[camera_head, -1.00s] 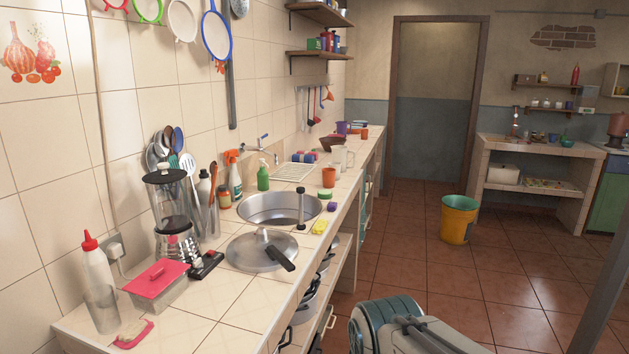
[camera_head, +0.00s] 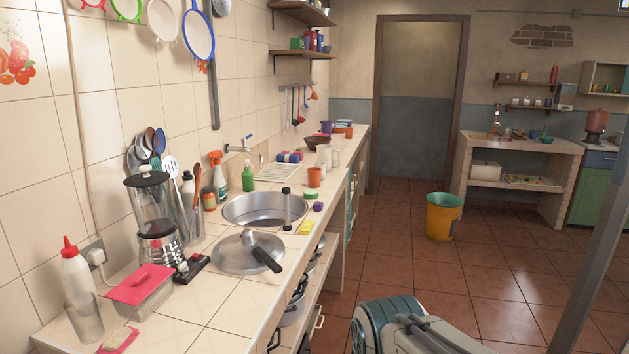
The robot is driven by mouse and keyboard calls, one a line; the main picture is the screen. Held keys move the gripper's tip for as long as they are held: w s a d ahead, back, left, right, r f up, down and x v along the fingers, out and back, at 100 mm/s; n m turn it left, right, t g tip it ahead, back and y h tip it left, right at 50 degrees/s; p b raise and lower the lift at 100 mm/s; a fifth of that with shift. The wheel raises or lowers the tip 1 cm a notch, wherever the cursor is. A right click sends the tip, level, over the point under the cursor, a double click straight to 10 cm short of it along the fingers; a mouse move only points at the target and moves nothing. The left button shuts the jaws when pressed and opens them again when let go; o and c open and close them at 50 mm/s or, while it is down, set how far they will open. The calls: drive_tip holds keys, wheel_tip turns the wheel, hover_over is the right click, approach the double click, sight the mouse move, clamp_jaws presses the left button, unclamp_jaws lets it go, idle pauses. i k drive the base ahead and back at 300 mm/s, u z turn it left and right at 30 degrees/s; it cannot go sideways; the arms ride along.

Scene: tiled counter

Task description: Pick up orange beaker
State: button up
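An orange beaker (camera_head: 314,177) stands upright on the tiled counter (camera_head: 215,318), just beyond the round sink and near the counter's front edge. A green sponge (camera_head: 311,194) lies close in front of it. A second, smaller-looking orange cup (camera_head: 349,132) stands farther along the counter; I cannot tell which one is meant. Part of my arm shows at the bottom centre, over the floor. My gripper is not in view, so its state is hidden.
Around the nearer beaker are the steel sink (camera_head: 262,209), a green bottle (camera_head: 248,181), a white dish rack (camera_head: 287,172) and pale cups (camera_head: 326,157).

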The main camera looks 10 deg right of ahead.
sight(313, 173)
drive_tip(key=z, duration=0.8)
drive_tip(key=i, duration=3.65)
drive_tip(key=u, duration=2.75)
